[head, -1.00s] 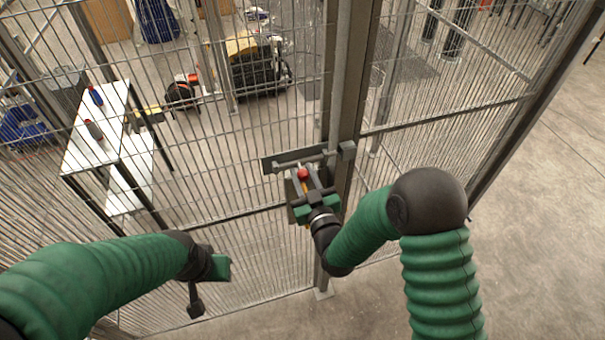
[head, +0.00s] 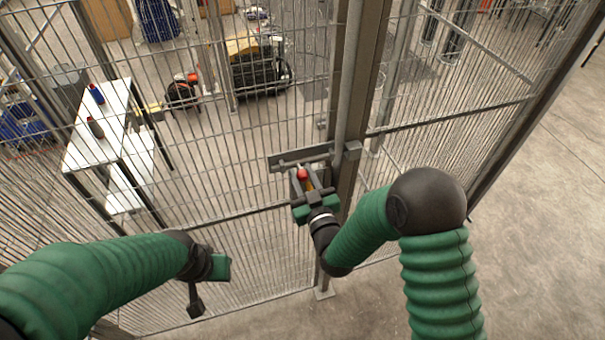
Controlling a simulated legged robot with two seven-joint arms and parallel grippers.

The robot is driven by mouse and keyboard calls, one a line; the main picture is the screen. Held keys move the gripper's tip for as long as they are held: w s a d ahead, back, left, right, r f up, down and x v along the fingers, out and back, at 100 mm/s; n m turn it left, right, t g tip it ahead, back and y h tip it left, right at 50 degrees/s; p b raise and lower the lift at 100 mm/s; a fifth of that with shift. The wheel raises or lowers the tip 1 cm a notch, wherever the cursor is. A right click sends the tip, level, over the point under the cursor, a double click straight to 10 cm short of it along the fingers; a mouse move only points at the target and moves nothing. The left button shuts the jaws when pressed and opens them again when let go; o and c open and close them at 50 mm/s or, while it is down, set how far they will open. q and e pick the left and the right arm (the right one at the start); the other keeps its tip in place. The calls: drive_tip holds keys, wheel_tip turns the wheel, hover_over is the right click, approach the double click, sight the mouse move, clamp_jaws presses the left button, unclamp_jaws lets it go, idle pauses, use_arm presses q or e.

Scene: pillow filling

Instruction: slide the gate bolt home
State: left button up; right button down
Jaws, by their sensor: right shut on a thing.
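The gate bolt (head: 312,159) is a grey rod on a dark plate (head: 280,160) fixed to the mesh gate. A red knob (head: 302,175) hangs at its lower side. A grey block (head: 352,150) stands on the post at the bolt's right end; whether the rod's tip is inside it is not clear. My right gripper (head: 305,182) comes from below and is shut on the red knob, its dark fingers on either side. My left gripper (head: 208,285) is low on the left, apart from the bolt; its jaw gap cannot be made out.
The mesh fence (head: 235,200) runs across the view, with an upright post (head: 357,90) right of the bolt. Behind it are a white table (head: 98,140) with bottles and a black wheeled machine (head: 260,72). Bare concrete floor (head: 540,220) is clear at the right.

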sight(321, 158)
drive_tip(key=shift+a+r, duration=0.15)
drive_tip(key=shift+r, duration=0.1)
drive_tip(key=shift+w+d+f+b, duration=0.1)
drive_tip(key=shift+w+d+b, duration=0.1)
drive_tip(key=shift+d+b, duration=0.15)
drive_tip(key=d+b, duration=0.1)
drive_tip(key=w+d+b, duration=0.1)
drive_tip(key=d, duration=0.3)
drive_tip(key=shift+w+d+b, duration=0.15)
drive_tip(key=shift+w+b, duration=0.15)
drive_tip(key=shift+b, duration=0.1)
drive_tip(key=shift+d, duration=0.15)
drive_tip(key=shift+r, duration=0.2)
drive_tip(key=c, duration=1.3)
unclamp_jaws()
drive_tip(key=shift+o, duration=1.1)
drive_tip(key=shift+d+f, duration=0.1)
drive_tip(key=shift+f, duration=0.05)
